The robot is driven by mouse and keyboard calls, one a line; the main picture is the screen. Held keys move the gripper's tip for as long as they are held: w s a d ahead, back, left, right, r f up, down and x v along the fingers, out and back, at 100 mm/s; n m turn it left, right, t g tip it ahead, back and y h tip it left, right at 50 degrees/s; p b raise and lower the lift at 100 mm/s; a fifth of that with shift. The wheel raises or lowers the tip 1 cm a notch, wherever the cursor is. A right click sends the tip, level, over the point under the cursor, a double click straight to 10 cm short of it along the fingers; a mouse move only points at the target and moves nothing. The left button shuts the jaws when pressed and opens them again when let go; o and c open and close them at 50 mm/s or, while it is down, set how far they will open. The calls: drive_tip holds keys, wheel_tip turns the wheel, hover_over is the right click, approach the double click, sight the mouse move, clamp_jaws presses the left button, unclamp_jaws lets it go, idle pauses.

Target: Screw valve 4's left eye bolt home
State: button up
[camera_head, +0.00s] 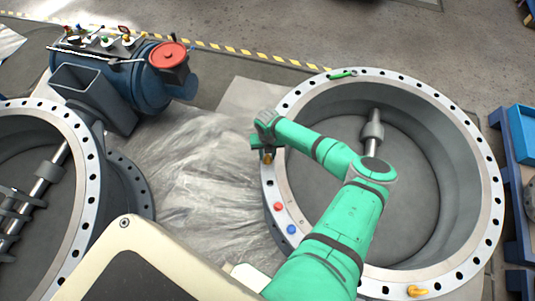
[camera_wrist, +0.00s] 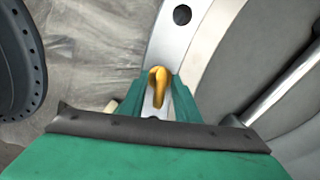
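A large valve body (camera_head: 481,143) with a pale, drilled ring flange lies open side up at the right of the head view. I take it for valve 4, though no number shows. A yellow eye bolt (camera_head: 268,158) stands at the left of its flange, partly hidden by my gripper (camera_head: 266,145). In the wrist view, the eye bolt (camera_wrist: 158,88) sits between the two green fingers of my gripper (camera_wrist: 157,98). The bolt's thread is hidden. Another yellow eye bolt (camera_head: 417,291) is on the flange's near side.
A red knob (camera_head: 278,206) and a blue knob (camera_head: 291,229) sit on the flange near the bolt. A green piece (camera_head: 343,74) lies on its far rim. Another valve (camera_head: 84,180) is at left, a blue actuator (camera_head: 150,85) behind it. Blue crates (camera_head: 522,135) stand at right.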

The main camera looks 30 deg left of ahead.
clamp_jaws()
